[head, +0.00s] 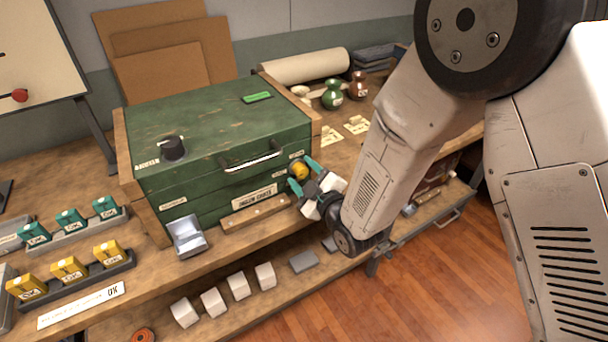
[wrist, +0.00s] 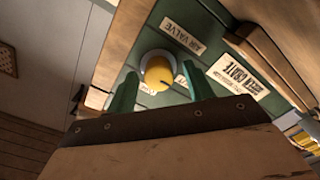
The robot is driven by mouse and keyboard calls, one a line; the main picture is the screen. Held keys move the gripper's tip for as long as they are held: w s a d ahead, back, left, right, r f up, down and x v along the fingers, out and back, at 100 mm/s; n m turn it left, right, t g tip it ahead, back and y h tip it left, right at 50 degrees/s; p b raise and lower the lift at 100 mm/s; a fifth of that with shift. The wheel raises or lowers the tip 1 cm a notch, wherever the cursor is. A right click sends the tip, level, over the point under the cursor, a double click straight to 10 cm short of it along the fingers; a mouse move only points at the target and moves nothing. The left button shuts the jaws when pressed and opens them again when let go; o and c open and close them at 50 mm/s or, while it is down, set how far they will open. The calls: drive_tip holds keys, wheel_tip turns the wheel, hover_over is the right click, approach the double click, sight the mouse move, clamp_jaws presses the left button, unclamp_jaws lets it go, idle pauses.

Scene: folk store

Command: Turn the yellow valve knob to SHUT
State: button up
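The yellow valve knob (head: 299,171) is on the front of the green crate (head: 215,147), near its right end. In the wrist view the knob (wrist: 158,72) sits on a pale round base, with a dark mark on its lower right part. A plate reading AIR VALVE (wrist: 184,35) is beside it. Small pale labels lie near the knob, partly hidden and too small to read. My gripper (head: 303,175) is open, its teal fingers on either side of the knob. In the wrist view, gaps show between knob and fingers (wrist: 159,70).
Bottles (head: 332,95) stand behind at right.

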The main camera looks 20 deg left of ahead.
drive_tip(key=v, duration=0.8)
drive_tip(key=shift+f, duration=0.1)
idle(0.3)
